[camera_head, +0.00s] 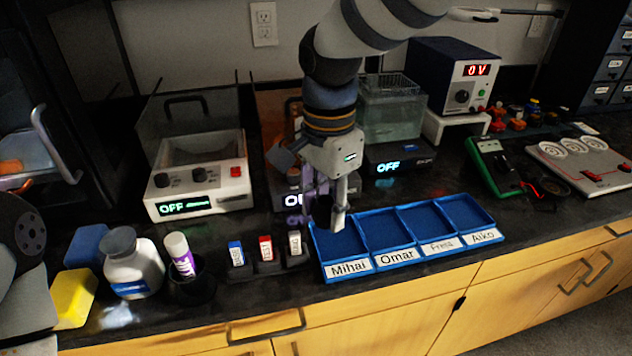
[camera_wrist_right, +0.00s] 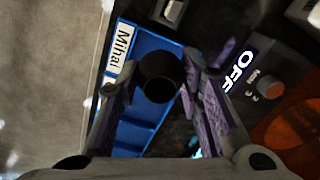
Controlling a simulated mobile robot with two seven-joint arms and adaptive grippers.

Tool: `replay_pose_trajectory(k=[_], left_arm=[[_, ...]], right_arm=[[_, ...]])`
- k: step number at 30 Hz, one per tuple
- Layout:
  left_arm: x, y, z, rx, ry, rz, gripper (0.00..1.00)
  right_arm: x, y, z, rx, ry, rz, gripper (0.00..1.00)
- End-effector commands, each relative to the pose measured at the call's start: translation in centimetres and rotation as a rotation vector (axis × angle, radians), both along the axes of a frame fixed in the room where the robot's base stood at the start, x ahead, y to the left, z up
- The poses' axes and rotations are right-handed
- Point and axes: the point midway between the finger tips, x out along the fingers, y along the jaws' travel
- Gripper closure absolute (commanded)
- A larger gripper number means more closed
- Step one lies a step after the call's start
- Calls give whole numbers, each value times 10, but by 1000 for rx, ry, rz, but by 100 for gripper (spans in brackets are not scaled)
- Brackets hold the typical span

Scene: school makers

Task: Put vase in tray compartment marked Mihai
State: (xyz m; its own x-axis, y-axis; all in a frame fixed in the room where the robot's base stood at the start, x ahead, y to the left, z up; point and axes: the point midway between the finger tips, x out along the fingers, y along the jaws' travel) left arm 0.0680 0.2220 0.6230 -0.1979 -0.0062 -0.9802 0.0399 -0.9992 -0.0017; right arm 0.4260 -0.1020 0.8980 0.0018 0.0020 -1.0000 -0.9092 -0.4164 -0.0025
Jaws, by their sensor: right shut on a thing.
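The vase (camera_wrist_right: 160,77) is small and dark, with a round opening facing the camera in the right wrist view. My right gripper (camera_wrist_right: 152,92) is shut on it, one finger on each side. In the head view the dark vase (camera_head: 322,212) shows between the fingers of my right gripper (camera_head: 324,211), in front of the left end of the blue tray (camera_head: 407,244). The compartment marked Mihai (camera_head: 348,268) is the leftmost; it looks empty where visible. The vase overlaps its back left part in the picture; I cannot tell its height above it. My left gripper is not in view.
Small labelled blocks (camera_head: 265,252) stand left of the tray. Beyond them are a dark cup with a glue stick (camera_head: 180,254) and a white bottle (camera_head: 132,264). Lab devices stand behind. A green multimeter (camera_head: 494,168) lies right of the tray, whose other compartments look empty.

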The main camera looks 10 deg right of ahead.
Motion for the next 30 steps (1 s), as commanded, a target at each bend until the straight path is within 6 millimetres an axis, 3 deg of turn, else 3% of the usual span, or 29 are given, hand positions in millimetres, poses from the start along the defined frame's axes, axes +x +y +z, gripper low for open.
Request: replay_pose_trajectory(k=[1, 9, 13, 23, 24, 25, 30], left_arm=[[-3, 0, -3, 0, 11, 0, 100], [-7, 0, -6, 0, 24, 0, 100], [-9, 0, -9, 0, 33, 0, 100], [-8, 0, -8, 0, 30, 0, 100], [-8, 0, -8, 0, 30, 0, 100], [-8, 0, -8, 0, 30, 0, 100], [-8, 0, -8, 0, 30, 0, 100]], right_arm=[[3, -7, -13, 2, 7, -2, 77], [12, -27, -40, 1, 5, -2, 77], [11, -26, -65, 0, 5, 0, 77], [12, -25, -68, 0, -1, -1, 77], [12, -25, -68, 0, -1, -1, 64], [12, -25, -68, 0, -1, -1, 58], [12, -25, -68, 0, -1, -1, 58]])
